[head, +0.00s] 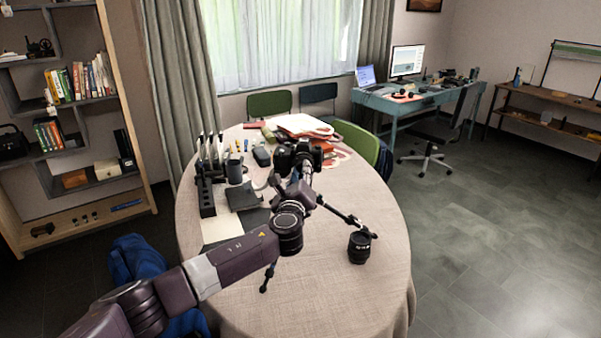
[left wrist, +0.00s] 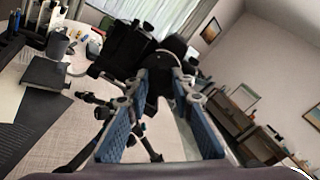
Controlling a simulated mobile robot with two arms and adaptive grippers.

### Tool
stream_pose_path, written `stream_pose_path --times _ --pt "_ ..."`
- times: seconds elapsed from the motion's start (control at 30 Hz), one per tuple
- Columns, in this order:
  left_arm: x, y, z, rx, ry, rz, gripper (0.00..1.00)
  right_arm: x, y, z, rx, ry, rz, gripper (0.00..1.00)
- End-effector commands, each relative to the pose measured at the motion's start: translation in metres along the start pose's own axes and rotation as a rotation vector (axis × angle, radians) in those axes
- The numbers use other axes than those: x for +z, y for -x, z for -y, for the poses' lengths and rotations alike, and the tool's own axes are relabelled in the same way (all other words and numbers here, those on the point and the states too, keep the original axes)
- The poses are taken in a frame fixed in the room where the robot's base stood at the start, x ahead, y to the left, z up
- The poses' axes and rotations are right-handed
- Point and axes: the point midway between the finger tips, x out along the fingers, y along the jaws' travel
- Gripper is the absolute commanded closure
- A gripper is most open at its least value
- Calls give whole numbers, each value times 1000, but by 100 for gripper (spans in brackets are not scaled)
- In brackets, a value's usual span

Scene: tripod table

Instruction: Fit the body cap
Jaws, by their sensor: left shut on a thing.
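A black camera (head: 296,156) sits on top of a black tripod (head: 345,216) that stands on the round table. In the left wrist view the camera (left wrist: 124,48) is a dark block just beyond my fingertips. My left gripper (head: 298,186) is raised in front of the camera, close below it in the picture. In the left wrist view its blue pads are shut on a dark round thing, which looks like the body cap (left wrist: 165,76). Whether it touches the camera cannot be told. A black lens (head: 359,248) stands upright on the table, right of the tripod. My right gripper is out of view.
The round table (head: 330,300) has a beige cloth and is clear at the front. A black rack (head: 207,190), a grey cup (head: 234,172), dark cloths and papers (head: 303,126) lie to the left and back. Chairs (head: 269,104) stand behind.

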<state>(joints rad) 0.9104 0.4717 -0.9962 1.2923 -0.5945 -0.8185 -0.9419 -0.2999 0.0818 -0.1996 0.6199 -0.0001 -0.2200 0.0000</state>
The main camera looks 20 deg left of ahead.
Motion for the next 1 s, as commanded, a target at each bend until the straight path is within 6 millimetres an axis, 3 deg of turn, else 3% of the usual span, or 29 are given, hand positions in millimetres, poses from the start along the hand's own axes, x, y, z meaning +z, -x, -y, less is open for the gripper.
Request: stream_pose_path --times 1.0 --pt "1 -12 0 0 1 2 100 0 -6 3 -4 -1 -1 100"
